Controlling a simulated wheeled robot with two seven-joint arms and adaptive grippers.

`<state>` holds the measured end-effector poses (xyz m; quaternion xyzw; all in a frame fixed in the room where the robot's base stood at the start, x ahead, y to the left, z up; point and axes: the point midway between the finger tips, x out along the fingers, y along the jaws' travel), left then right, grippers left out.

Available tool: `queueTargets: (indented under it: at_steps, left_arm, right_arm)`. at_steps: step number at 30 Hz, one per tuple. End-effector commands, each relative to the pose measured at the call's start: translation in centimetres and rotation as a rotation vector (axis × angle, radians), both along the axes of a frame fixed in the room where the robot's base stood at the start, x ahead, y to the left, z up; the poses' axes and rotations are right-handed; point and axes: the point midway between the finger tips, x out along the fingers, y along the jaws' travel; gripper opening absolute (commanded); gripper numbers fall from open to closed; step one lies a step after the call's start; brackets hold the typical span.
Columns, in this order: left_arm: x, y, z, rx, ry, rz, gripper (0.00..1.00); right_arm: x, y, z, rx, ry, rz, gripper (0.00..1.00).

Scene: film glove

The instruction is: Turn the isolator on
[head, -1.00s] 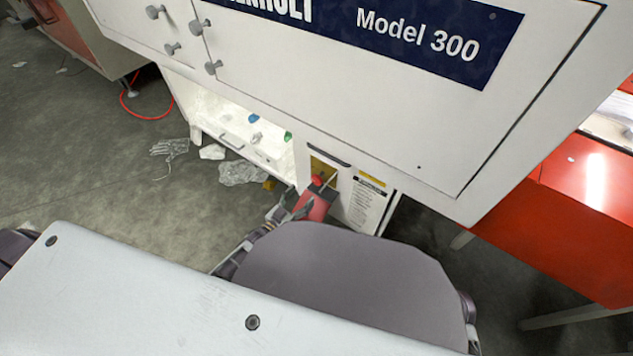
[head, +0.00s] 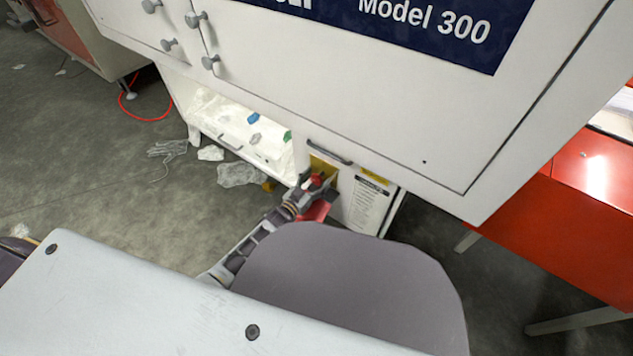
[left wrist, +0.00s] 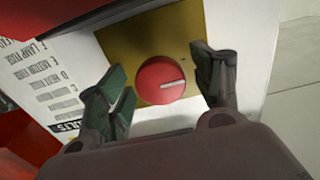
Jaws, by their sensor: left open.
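The isolator is a round red knob (left wrist: 160,80) with a white line, on a yellow plate (left wrist: 125,47). In the left wrist view the line lies nearly level, pointing right. The knob (head: 316,181) also shows small in the head view, low on the white machine, partly covered by my gripper. My left gripper (left wrist: 161,84) is open, with one green-padded finger on each side of the knob. A gap shows between the left finger and the knob; whether the right finger touches cannot be told. My right gripper is out of view.
A red part (head: 313,211) sits just below the knob, partly hidden. A printed label (head: 367,205) is to its right. An open lit bay (head: 240,130) with small coloured items is to the left. Clear film (head: 240,174) and a glove-like piece (head: 167,150) lie on the floor.

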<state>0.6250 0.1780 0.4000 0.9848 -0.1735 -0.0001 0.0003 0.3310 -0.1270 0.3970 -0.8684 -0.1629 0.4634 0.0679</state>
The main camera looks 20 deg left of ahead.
Motion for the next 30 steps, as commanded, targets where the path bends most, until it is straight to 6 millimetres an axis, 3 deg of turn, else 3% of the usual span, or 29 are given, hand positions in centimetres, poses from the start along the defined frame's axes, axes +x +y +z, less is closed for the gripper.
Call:
queueTargets:
  at_steps: [12, 23, 30]
  left_arm:
    - [0.33, -0.13, 0.01, 0.0, 0.001, 0.0, 0.65]
    - [0.31, -0.13, 0.01, 0.0, 0.001, 0.0, 0.18]
    - [0.3, -0.14, 0.02, 0.011, -0.004, 0.0, 0.18]
  right_arm:
    - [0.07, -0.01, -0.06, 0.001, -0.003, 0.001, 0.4]
    - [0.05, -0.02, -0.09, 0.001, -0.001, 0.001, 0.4]
    - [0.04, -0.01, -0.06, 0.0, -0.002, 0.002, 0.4]
